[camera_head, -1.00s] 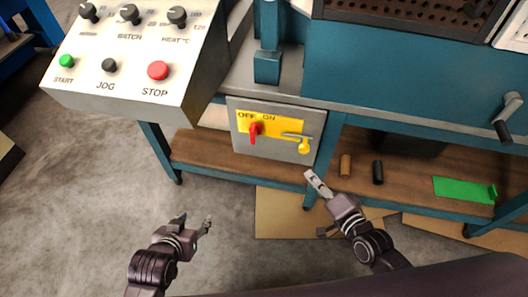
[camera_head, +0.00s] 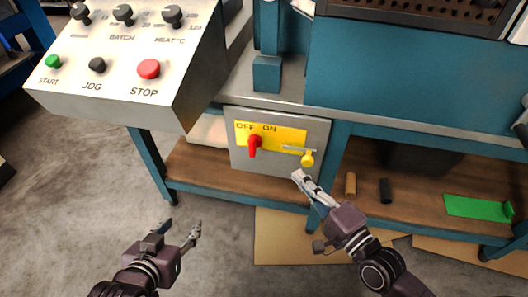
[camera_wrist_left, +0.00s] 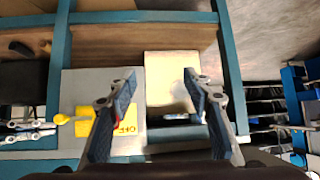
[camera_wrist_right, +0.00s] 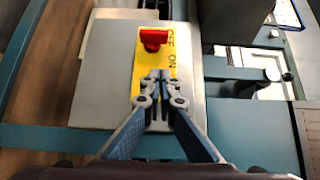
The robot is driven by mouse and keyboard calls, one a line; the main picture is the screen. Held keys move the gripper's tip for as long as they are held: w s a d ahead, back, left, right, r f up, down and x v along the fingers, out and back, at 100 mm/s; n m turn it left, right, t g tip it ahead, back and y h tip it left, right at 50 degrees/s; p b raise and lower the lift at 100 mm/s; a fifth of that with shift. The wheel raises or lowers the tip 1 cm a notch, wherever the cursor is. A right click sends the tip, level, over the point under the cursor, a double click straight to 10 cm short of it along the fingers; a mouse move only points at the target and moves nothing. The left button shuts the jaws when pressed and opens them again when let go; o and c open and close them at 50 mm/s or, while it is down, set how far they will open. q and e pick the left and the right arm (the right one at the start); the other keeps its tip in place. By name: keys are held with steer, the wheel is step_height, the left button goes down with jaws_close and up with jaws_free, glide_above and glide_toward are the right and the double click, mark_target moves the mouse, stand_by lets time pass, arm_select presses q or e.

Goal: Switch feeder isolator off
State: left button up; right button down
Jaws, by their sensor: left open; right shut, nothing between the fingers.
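The grey isolator box (camera_head: 318,135) is fixed below the bench top and has a yellow OFF/ON plate (camera_head: 290,133). A red handle (camera_head: 253,147) sits on the plate below the labels; I cannot tell its exact setting. A yellow padlock-like piece (camera_head: 307,160) hangs at a metal hasp on the right. My right gripper (camera_head: 299,176) is shut and empty, just below the box's lower right part. In the right wrist view its tips (camera_wrist_right: 160,76) overlap the plate, with the red handle (camera_wrist_right: 153,37) beyond. My left gripper (camera_head: 182,228) is open and empty, lower left of the box.
A control panel (camera_head: 120,82) with knobs and buttons overhangs at upper left. The brown lower shelf (camera_head: 230,182) carries two small cylinders (camera_head: 350,184) and a green piece (camera_head: 478,207) at right. Cardboard (camera_head: 280,240) lies on the floor.

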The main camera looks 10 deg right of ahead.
mark_target(253, 147)
arm_select(q)
steer(key=w+d+r+t+h+b, duration=0.1)
steer(key=w+r+t, duration=0.2)
steer(key=r, duration=0.3)
steer(key=w+d+r+t+h+b, duration=0.1)
steer(key=w+d+r+t, duration=0.1)
steer(key=r, duration=0.4)
steer(key=shift+w+d+r+t, duration=0.2)
steer(key=shift+w+t, duration=0.35)
steer(key=shift+t, duration=0.35)
arm_select(e)
steer(key=s+a+x, duration=0.1)
steer(key=a+x, duration=0.1)
steer(key=x, duration=1)
steer(key=shift+w+a, duration=0.15)
steer(key=shift+a, duration=0.25)
